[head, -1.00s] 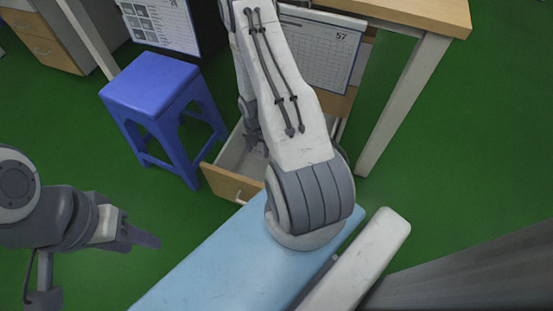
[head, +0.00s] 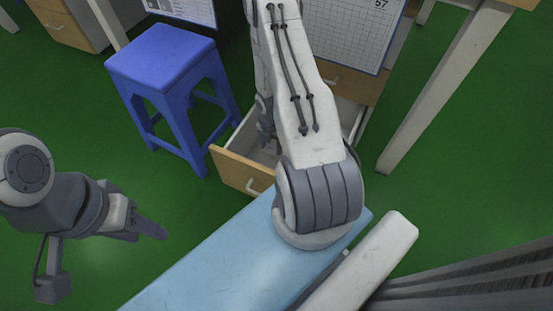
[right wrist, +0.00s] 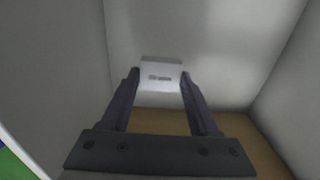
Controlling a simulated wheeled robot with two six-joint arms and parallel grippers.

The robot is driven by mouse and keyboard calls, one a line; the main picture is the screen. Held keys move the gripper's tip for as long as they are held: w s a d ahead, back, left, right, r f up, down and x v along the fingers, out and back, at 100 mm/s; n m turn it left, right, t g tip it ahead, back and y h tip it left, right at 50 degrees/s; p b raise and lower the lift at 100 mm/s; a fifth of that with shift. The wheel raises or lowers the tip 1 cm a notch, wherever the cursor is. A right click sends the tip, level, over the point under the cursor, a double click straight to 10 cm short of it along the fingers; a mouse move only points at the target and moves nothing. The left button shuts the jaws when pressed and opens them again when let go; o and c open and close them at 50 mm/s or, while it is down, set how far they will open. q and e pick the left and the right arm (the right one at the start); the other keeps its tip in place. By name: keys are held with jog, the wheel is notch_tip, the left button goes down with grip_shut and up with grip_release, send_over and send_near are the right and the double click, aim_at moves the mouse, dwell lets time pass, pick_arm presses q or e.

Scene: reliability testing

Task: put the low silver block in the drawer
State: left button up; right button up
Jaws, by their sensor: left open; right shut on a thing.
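The low silver block (right wrist: 160,77) shows in the right wrist view, pale, with a small dark label on its face. My right gripper (right wrist: 160,82) is shut on it, one finger at each side. The open drawer (head: 240,173) has a wooden front and pale inner walls; it also shows in the right wrist view (right wrist: 215,45). My right gripper (head: 267,128) points down into the drawer, partly hidden by my right arm. I cannot tell whether the block touches the drawer floor. My left gripper (head: 150,229) is open and empty, left of the drawer.
A blue stool (head: 165,57) stands left of the drawer. A desk leg (head: 440,90) stands to the right, and a calendar sheet (head: 350,35) is behind my right arm. Green floor is free between my left gripper and the drawer.

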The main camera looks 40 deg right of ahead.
notch_tip(320, 180, down, 8)
jog(key=b, duration=0.6)
jog(key=shift+r, duration=0.35)
jog(key=o, duration=1.4)
jog(key=shift+o, duration=0.2)
